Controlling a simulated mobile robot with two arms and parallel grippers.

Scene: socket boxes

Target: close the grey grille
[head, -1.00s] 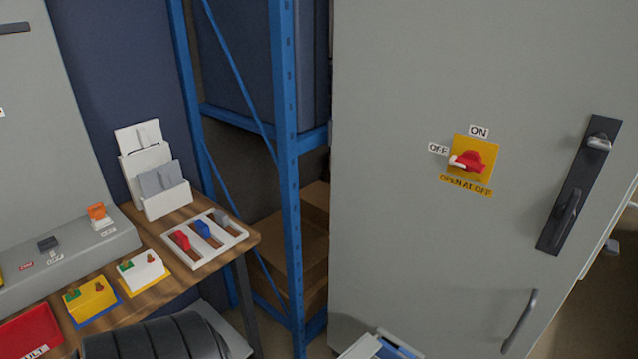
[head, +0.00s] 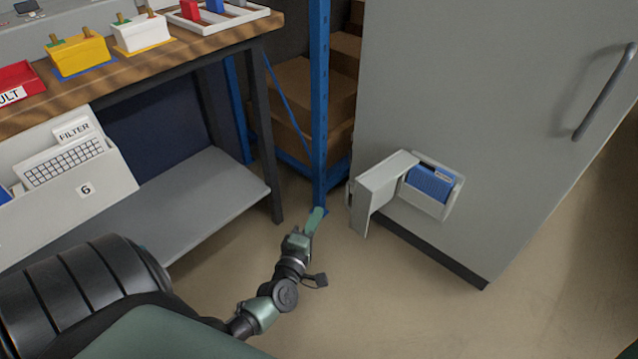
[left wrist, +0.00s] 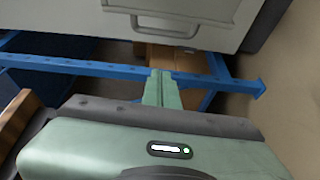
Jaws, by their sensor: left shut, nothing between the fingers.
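The grey grille (head: 384,183) is a small panel low on the grey cabinet's front. In the head view it stands open, swung out to the left of its opening. A blue filter (head: 430,183) sits in the opening's pale frame (head: 452,200). My left gripper (head: 317,218) is shut and empty, left of the grille's outer edge and apart from it, above the floor. In the left wrist view its closed fingers (left wrist: 160,78) point toward the blue rack post, with pale grey panels beyond; I cannot tell there which part is the grille. My right gripper is out of view.
The grey cabinet (head: 480,90) has a handle (head: 605,90) above right of the opening. A blue rack post (head: 319,110) and cardboard boxes (head: 310,90) stand behind the gripper. The wooden workbench (head: 200,45) is at left. Floor (head: 390,300) before the cabinet is clear.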

